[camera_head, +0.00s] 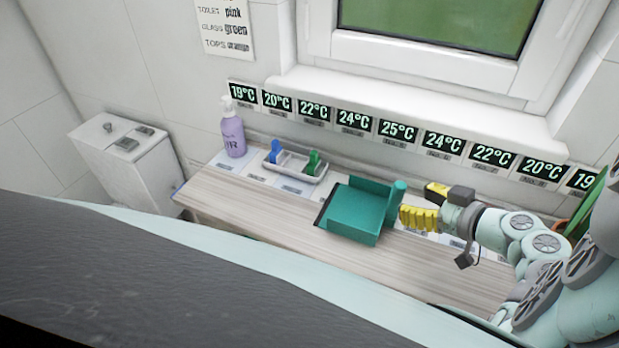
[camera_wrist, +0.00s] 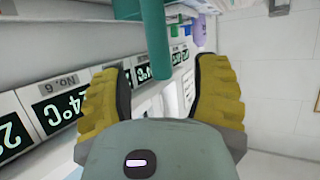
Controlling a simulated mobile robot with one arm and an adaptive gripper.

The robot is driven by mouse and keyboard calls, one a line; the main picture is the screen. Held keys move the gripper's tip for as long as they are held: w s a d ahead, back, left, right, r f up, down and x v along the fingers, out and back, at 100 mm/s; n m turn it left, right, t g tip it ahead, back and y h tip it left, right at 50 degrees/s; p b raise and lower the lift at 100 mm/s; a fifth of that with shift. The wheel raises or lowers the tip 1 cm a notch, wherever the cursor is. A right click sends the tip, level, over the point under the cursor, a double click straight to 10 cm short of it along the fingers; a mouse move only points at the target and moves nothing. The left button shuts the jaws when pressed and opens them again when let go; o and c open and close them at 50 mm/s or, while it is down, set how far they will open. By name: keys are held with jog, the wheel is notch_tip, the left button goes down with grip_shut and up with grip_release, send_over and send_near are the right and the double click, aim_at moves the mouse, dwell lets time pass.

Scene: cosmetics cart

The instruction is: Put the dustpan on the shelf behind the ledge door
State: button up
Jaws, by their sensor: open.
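The teal dustpan (camera_head: 352,214) lies on the wooden ledge (camera_head: 255,208), its handle rising at its right side. My gripper (camera_head: 408,217) is open, with its yellow fingers close to the right of the handle. In the wrist view the teal handle (camera_wrist: 154,40) reaches into the gap between the spread fingertips of my gripper (camera_wrist: 162,75). I cannot tell whether the fingers touch it. No shelf behind a door can be made out.
A white tray (camera_head: 283,177) with a blue and a green item stands left of the dustpan, beside a purple pump bottle (camera_head: 233,136). A white cabinet (camera_head: 130,160) stands at the far left. Temperature displays line the back wall. The ledge's front left is clear.

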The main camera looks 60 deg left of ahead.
aim_at(397, 195)
jog(key=shift+p+x, duration=1.4)
jog(key=shift+x, duration=1.15)
jog(key=shift+a+f, duration=0.25)
jog(key=shift+a, duration=0.1)
jog(key=shift+o, duration=0.4)
grip_shut()
